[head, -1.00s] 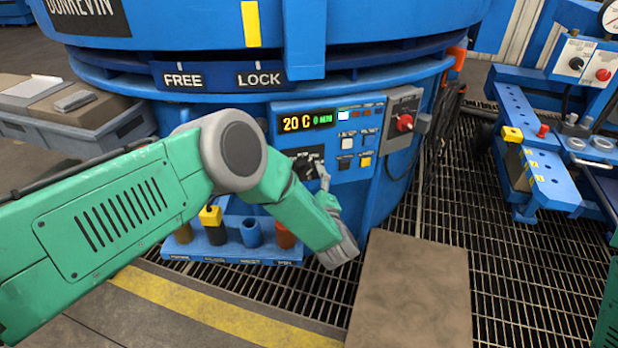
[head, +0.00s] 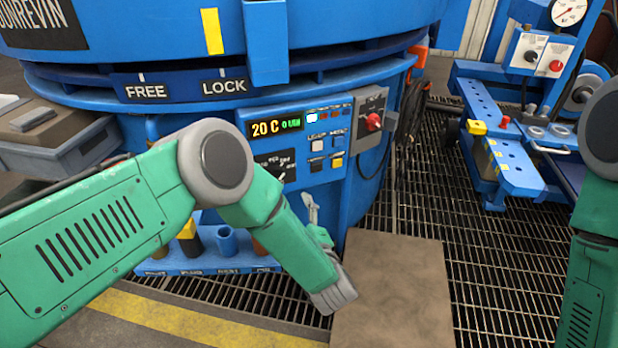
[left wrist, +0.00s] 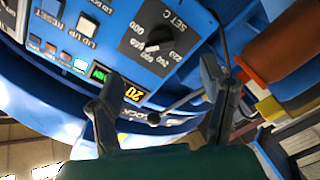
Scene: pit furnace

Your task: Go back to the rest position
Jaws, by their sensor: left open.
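My left arm comes in from the left of the head view, bent at the elbow, in front of the blue furnace (head: 345,205). My left gripper (head: 312,205) is partly hidden by its own wrist and is in front of the lower control panel. In the left wrist view the left gripper (left wrist: 160,75) has its two fingers apart, with nothing held between them. The control panel (left wrist: 110,30) with its dial (left wrist: 158,40) shows beyond the fingers. My right arm shows at the right edge of the head view; its gripper is out of view.
The panel display (head: 272,127) reads 20 C. A blue holder (head: 205,262) with several cups is low on the furnace. A brown plate (head: 395,290) lies on the floor grating (head: 500,270). A blue stand (head: 510,165) is at right, a grey tray (head: 75,150) at left.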

